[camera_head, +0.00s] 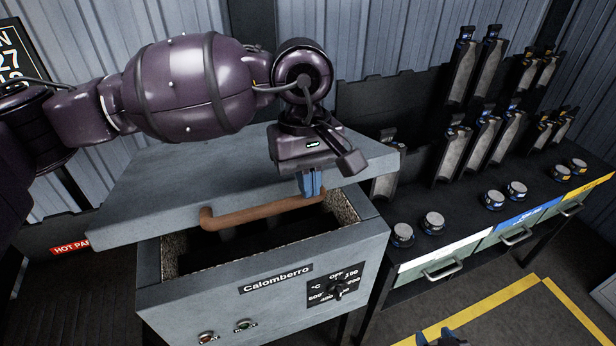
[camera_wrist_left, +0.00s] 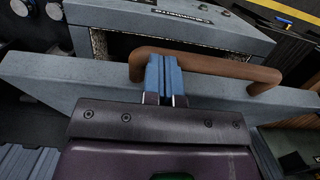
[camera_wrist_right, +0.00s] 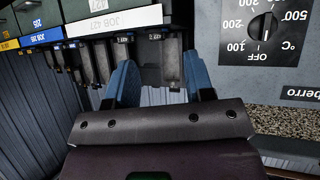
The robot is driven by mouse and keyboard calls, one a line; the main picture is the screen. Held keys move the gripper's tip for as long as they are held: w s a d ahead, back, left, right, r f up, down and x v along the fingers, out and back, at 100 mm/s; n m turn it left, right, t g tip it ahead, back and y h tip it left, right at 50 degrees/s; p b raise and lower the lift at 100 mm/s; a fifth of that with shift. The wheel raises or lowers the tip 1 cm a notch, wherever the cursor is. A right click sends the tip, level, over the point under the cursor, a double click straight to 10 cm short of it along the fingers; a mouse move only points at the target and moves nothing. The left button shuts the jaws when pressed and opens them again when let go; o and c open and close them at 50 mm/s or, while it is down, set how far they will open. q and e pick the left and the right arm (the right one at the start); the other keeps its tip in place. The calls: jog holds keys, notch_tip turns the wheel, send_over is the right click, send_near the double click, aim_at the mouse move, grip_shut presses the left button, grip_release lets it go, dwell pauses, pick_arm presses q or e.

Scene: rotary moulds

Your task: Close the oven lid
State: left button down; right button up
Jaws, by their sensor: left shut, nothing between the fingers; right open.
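The oven (camera_head: 200,290) is a grey box labelled "Calomberro". Its thick grey lid (camera_head: 150,190) is tilted, partly open. The dark inside shows in the gap below the lid's front edge. A brown bar handle (camera_head: 255,213) runs along that front edge and also shows in the left wrist view (camera_wrist_left: 215,66). My left gripper (camera_head: 311,184) is shut and empty at the lid's front edge, by the right part of the handle. Its blue fingers (camera_wrist_left: 165,72) overlap the handle in the wrist view; I cannot tell whether they touch it. My right gripper (camera_wrist_right: 160,72) is open and empty, near the oven's front.
The oven front carries a temperature dial (camera_head: 338,288) and two small buttons. A dark bench (camera_head: 465,215) to the right holds several upright metal moulds and round silver-topped pieces. Yellow lines mark the open floor (camera_head: 500,315) at the lower right.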

pick_arm(q)
jog(key=s+f+b, duration=0.2)
jog(key=f+b, duration=0.4)
jog(key=f, duration=0.3)
jog(key=s+d+f+b, duration=0.1)
jog(key=s+f+b, duration=0.2)
jog(key=f+b, duration=0.3)
notch_tip(320, 180, down, 4)
jog(key=shift+r, duration=0.2)
pick_arm(e)
notch_tip(320, 180, down, 12)
jog(key=shift+a+r, duration=0.15)
jog(key=shift+a, duration=0.2)
pick_arm(q)
jog(key=shift+d, duration=0.15)
notch_tip(320, 180, up, 16)
jog(key=s+p, duration=0.2)
jog(key=shift+d, duration=0.45)
pick_arm(e)
jog(key=shift+s+a+r, duration=0.15)
jog(key=shift+s+r, duration=0.15)
jog(key=shift+r, duration=0.35)
jog(key=shift+s, duration=0.1)
